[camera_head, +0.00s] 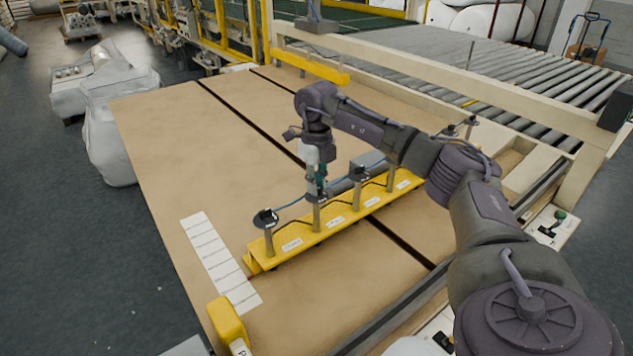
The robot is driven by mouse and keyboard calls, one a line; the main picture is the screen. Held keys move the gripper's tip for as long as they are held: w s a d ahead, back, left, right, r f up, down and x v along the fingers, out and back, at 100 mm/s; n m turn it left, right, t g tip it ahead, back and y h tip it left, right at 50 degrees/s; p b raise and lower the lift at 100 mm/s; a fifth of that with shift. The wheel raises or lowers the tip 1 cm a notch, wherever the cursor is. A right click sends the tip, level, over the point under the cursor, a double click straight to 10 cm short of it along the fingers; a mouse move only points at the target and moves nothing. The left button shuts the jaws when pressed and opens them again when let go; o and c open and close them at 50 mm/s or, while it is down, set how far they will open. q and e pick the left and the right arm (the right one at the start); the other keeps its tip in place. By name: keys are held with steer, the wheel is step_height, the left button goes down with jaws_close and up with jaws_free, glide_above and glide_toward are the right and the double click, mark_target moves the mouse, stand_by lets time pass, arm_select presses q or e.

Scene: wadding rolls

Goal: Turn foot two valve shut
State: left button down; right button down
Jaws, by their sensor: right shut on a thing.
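A yellow bar (340,222) with several upright posts lies across the brown table. White labels mark its front face, too small to read. The first post from the left (268,235) has a dark round top. My right gripper (318,185) points down at the top of the second post (316,215) and is shut on the valve there, which is mostly hidden by the fingers. The valve's angle cannot be made out. The third post (358,200) and the fourth post (390,180) stand to the right. My left gripper is not in view.
The brown table (190,130) is mostly bare, with dark slots. A white marked strip (215,255) and a yellow block (227,320) lie at its left edge. A beige beam (450,80) and a roller conveyor (480,75) are behind. Wrapped rolls (108,130) stand at left.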

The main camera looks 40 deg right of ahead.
steer(key=shift+m, duration=0.6)
steer(key=c, duration=1.1)
jaws_free()
steer(key=shift+c, duration=0.2)
step_height(320, 180, up, 12)
steer(key=shift+f, duration=0.15)
